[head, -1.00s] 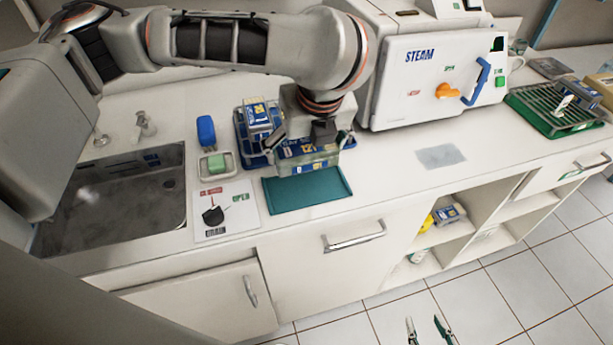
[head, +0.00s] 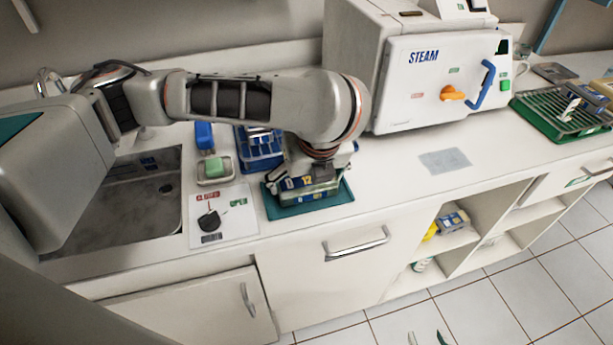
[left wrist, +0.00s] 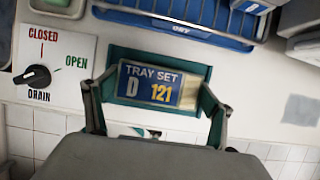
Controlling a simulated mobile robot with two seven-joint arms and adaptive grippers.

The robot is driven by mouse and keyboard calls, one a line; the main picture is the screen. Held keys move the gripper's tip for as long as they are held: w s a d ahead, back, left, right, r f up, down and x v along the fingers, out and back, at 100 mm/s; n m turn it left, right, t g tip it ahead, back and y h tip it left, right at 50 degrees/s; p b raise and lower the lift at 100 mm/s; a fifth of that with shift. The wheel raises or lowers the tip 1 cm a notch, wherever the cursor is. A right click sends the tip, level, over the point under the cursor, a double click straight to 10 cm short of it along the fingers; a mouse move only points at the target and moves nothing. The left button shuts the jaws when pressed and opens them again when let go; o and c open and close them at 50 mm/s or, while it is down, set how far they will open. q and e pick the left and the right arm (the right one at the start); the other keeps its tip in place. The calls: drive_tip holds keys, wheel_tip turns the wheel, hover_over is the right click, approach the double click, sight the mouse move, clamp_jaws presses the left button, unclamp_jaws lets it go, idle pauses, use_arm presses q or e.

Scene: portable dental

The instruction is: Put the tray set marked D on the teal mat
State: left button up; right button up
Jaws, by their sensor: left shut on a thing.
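The tray set marked D (head: 310,192) is a pack with a blue label. In the left wrist view its label reads "TRAY SET D 121" (left wrist: 150,87). My left gripper (head: 306,186) is shut on it, with one finger at each side in the left wrist view (left wrist: 155,108). The set is over the teal mat (head: 343,203), whose rim shows around it in the left wrist view (left wrist: 145,56). I cannot tell whether it touches the mat. My right gripper (head: 426,339) shows only its two fingertips, apart, at the bottom edge.
A blue rack (head: 258,160) stands behind the mat, partly hidden by my arm. A drain-knob panel (head: 235,226) and a soap dish (head: 214,170) are left of it, by the sink (head: 120,205). The steam steriliser (head: 440,85) stands behind right.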

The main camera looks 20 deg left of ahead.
use_arm(q)
drive_tip(key=o, duration=1.3)
drive_tip(key=p+v, duration=0.3)
drive_tip(key=v, duration=0.9)
drive_tip(key=shift+a+r+p, duration=0.1)
drive_tip(key=shift+r+p, duration=0.1)
drive_tip(key=shift+p, duration=0.15)
